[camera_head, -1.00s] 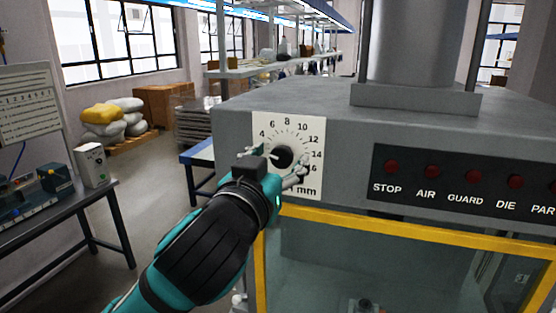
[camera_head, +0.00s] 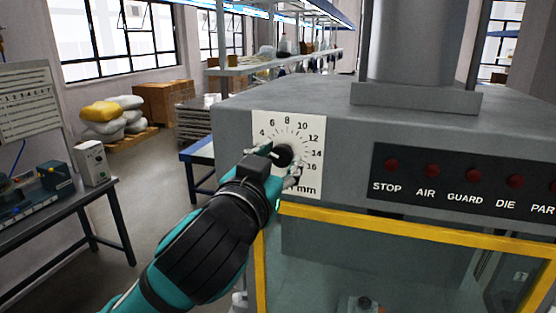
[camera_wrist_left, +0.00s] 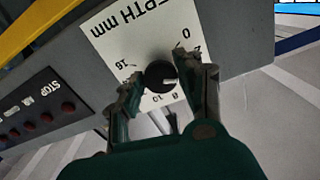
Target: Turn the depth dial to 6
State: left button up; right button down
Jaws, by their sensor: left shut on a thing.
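The depth dial is a round black knob (camera_head: 284,155) on a white scale plate (camera_head: 313,178) at the left of the grey machine front. My left gripper (camera_head: 280,165) is at the knob, with one finger on each side, and is shut on it. In the left wrist view the knob (camera_wrist_left: 160,74) sits between the fingers (camera_wrist_left: 168,84). The 0, 8, 10 and 16 show there, upside down. My right gripper is not in view.
A black panel with red buttons (camera_head: 432,172) is right of the dial. A yellow-framed clear guard (camera_head: 400,230) is below it. A workbench (camera_head: 60,225) stands at the left. Open floor lies between bench and machine.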

pick_arm(q)
jog(key=m+p, duration=0.1)
jog(key=m, duration=0.3)
jog(key=shift+r, duration=0.15)
jog(key=shift+m+p, duration=0.3)
jog(key=shift+m, duration=1.2)
jog(key=o, duration=1.1)
jog(key=shift+o, duration=0.2)
notch_tip(320, 180, up, 10)
